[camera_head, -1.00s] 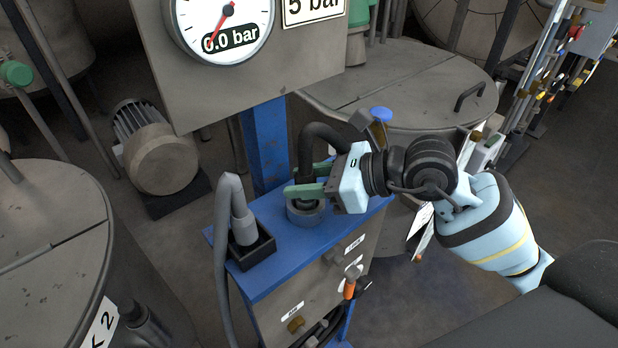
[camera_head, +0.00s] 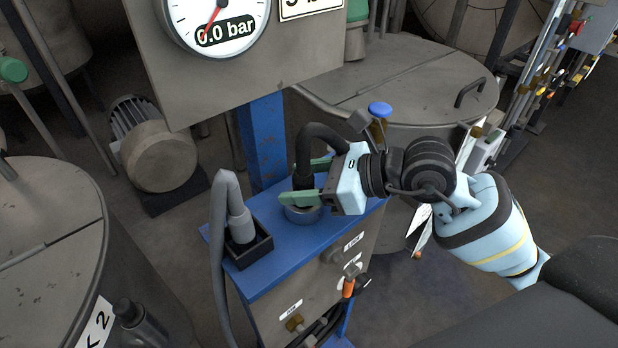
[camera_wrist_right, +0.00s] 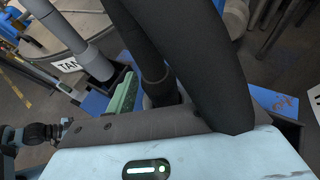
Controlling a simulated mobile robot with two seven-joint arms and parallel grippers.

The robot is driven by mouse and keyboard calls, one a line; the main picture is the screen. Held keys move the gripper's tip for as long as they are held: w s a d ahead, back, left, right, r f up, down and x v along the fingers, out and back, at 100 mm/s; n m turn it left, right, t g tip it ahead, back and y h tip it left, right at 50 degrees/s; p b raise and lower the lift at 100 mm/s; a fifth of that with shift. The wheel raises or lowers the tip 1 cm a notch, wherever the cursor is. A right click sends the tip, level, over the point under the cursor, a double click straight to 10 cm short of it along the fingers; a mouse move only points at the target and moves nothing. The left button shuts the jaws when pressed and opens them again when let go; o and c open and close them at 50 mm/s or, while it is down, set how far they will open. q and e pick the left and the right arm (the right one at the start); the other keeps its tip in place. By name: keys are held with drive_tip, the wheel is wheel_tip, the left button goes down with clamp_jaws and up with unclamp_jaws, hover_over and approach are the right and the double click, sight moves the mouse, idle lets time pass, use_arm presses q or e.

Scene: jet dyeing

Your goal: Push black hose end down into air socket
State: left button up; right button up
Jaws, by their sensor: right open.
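The black hose (camera_head: 318,133) arches over and comes down to its upright end (camera_head: 303,160) above the round grey air socket (camera_head: 303,214) on the blue stand top. My right gripper (camera_head: 304,181) is open, with its green fingers on either side of the hose end, just above the socket. The near finger hides the hose's lowest part, so I cannot tell how deep it sits. In the right wrist view the black hose (camera_wrist_right: 195,65) fills the middle, beside a green finger (camera_wrist_right: 122,97). My left gripper is not in view.
A grey hose (camera_head: 237,205) stands in a black square holder (camera_head: 249,250) left of the socket. The gauge panel (camera_head: 225,85), reading 0.0 bar, rises behind. A blue-capped part (camera_head: 380,110) is behind my right gripper. A tank (camera_head: 45,230) is at left.

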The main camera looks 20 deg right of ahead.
drive_tip(key=shift+r, duration=0.3)
drive_tip(key=shift+s+d, duration=0.2)
drive_tip(key=shift+d, duration=0.2)
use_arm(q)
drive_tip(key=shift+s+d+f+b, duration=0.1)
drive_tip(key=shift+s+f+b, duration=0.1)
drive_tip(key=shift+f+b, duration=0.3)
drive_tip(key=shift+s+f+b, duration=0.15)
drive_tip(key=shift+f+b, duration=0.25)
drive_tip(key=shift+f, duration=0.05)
use_arm(e)
drive_tip(key=v, duration=1.1)
drive_tip(key=shift+s+r, duration=0.1)
drive_tip(key=shift+r, duration=0.05)
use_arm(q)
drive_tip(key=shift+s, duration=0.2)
